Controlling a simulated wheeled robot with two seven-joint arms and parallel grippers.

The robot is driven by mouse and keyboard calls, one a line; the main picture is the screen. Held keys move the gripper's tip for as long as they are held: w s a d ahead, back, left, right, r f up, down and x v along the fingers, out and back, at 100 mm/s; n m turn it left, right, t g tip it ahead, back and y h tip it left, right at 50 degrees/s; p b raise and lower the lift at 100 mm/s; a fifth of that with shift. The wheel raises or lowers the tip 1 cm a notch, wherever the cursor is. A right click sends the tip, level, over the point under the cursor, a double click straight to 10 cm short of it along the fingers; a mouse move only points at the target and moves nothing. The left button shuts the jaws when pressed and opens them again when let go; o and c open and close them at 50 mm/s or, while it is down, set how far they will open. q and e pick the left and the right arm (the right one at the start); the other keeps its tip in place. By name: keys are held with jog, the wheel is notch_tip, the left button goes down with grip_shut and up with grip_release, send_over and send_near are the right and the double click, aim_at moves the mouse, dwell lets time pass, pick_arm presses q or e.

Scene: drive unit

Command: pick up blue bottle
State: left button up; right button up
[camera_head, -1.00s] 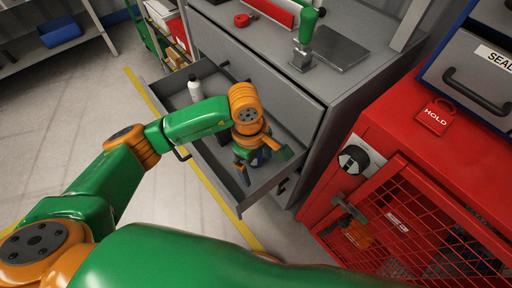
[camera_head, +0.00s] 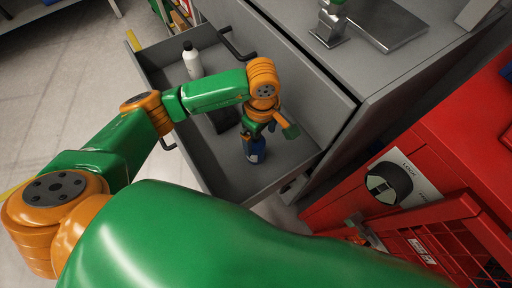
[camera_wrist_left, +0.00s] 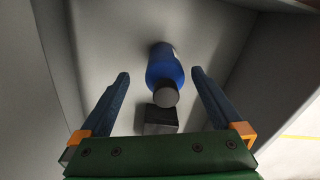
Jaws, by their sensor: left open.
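The blue bottle (camera_head: 256,151) stands in the open grey drawer (camera_head: 223,177), partly hidden by my left gripper (camera_head: 258,133) above it. In the left wrist view the blue bottle (camera_wrist_left: 164,70) shows with its grey cap toward the camera. It lies between and beyond the two fingers of my left gripper (camera_wrist_left: 160,82). The fingers are open, with clear gaps on both sides, and do not touch the bottle. My right gripper is not seen in either view.
A white bottle with a dark cap (camera_head: 192,61) stands at the drawer's far left. A dark block (camera_wrist_left: 160,118) lies near the blue bottle. The drawer walls surround the gripper closely. A red cabinet with a lock knob (camera_head: 388,184) stands at the right.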

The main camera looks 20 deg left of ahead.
pick_arm(q)
jog(key=f, duration=0.2)
jog(key=a+f, duration=0.1)
jog(key=f, duration=0.2)
jog(key=shift+a+f, duration=0.1)
jog(key=shift+a, duration=0.05)
grip_shut()
